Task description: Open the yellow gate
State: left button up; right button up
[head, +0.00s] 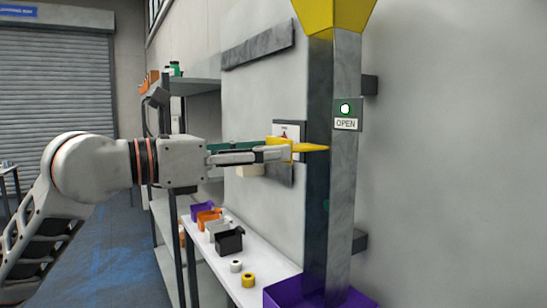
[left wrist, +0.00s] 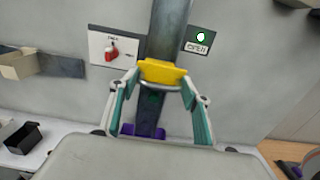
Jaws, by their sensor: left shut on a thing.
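The yellow gate (head: 312,148) is a small flat plate at the side of an upright grey metal chute (head: 346,200). In the left wrist view the yellow gate (left wrist: 162,71) sits across the chute (left wrist: 168,30), between the fingertips. My left gripper (head: 282,151) comes in from the left and is shut on the gate. Part of the gate is hidden by the fingers. A sign reading OPEN (head: 346,124) with a lit white-green lamp is beside the chute. My right gripper is not in view.
A yellow hopper (head: 335,14) tops the chute, and a purple bin (head: 285,292) is at its foot. A white shelf (head: 226,262) with small bins and rolls is at the lower left. A panel with a red part (left wrist: 112,50) is on the wall left of the chute.

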pick_arm(q)
jog(key=shift+r, duration=0.1)
jog(key=o, duration=1.6)
jog(key=v, duration=1.2)
